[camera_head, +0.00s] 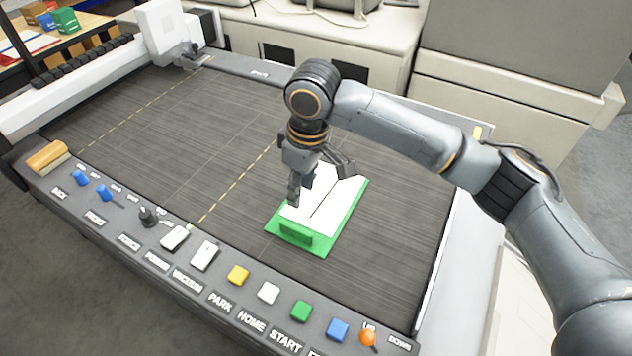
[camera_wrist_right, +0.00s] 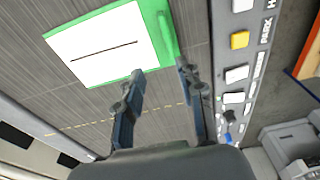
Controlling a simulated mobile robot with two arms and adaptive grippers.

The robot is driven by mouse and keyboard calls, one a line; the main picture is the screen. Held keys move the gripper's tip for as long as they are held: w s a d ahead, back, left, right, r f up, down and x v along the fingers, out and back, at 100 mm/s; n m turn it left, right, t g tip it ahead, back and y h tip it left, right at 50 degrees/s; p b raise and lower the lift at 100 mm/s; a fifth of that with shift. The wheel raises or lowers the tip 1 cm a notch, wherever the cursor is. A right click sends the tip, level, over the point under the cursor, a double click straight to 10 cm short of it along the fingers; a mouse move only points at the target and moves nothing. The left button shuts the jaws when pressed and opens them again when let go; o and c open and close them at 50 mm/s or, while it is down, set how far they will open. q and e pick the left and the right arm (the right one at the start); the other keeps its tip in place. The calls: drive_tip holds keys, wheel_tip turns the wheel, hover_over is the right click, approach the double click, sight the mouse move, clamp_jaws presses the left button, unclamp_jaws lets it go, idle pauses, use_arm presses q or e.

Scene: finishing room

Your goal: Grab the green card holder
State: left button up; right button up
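The green card holder (camera_head: 340,229) is a flat green plate with a raised green bar along its near edge and a white panel with a dark slit. It lies flat on the dark machine bed. It also shows in the right wrist view (camera_wrist_right: 167,32), at top centre. My right gripper (camera_head: 320,187) hangs over the white panel in the head view, fingers down and spread. In the wrist view both fingers (camera_wrist_right: 159,70) are apart with nothing between them, and the raised bar lies just beyond the tips. My left gripper is not in view.
A control panel (camera_head: 222,282) with coloured buttons, switches and knobs runs along the bed's near edge. A white gantry (camera_head: 75,82) stands at the left. Cabinets (camera_head: 505,120) stand behind. The bed (camera_head: 190,130) left of the holder is clear.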

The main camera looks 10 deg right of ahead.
drive_tip(key=p, duration=0.1)
hover_over(296, 228)
drive_tip(key=d, duration=0.1)
wheel_tip(296, 228, down, 6)
drive_tip(key=shift+s+r, duration=0.15)
drive_tip(key=shift+r, duration=0.1)
drive_tip(key=shift+w+a+f+p, duration=0.1)
drive_tip(key=shift+w+f+p, duration=0.1)
drive_tip(key=shift+f, duration=0.35)
drive_tip(key=shift+w+f+p, duration=0.1)
drive_tip(key=shift+w+f, duration=0.05)
drive_tip(key=shift+f, duration=0.35)
drive_tip(key=shift+s+a+f+p, duration=0.1)
drive_tip(key=shift+f+p, duration=0.3)
drive_tip(key=shift+f, duration=0.15)
drive_tip(key=shift+s+a+f+p, duration=0.1)
drive_tip(key=shift+f+p, duration=0.3)
drive_tip(key=shift+f, duration=0.15)
drive_tip(key=f, duration=0.3)
drive_tip(key=shift+a+p, duration=0.2)
drive_tip(key=shift+p, duration=0.15)
drive_tip(key=shift+f, duration=0.15)
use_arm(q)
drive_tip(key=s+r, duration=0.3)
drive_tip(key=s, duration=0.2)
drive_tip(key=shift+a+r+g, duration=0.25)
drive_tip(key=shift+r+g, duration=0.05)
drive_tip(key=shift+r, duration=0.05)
